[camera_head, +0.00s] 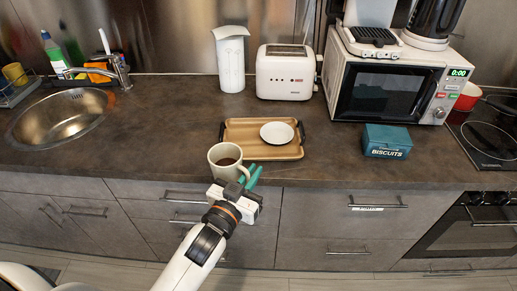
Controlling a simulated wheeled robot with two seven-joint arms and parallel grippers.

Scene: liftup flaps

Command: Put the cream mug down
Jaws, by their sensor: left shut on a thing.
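The cream mug (216,170) is upright with brown liquid in it, near the counter's front edge, at the left front corner of the wooden tray. My left gripper (249,177) reaches up from below, its green fingers shut on the mug at its right side. The fingers hide part of that side. I cannot tell whether the mug's base touches the counter or hangs just above it. My right gripper is not in view.
The wooden tray (240,134) with dark handles bears a white saucer (277,132). A toaster (285,75), a microwave (385,90) and a teal biscuit tin (387,141) stand behind and right. A sink (60,118) is left. The counter (150,150) between sink and mug is clear.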

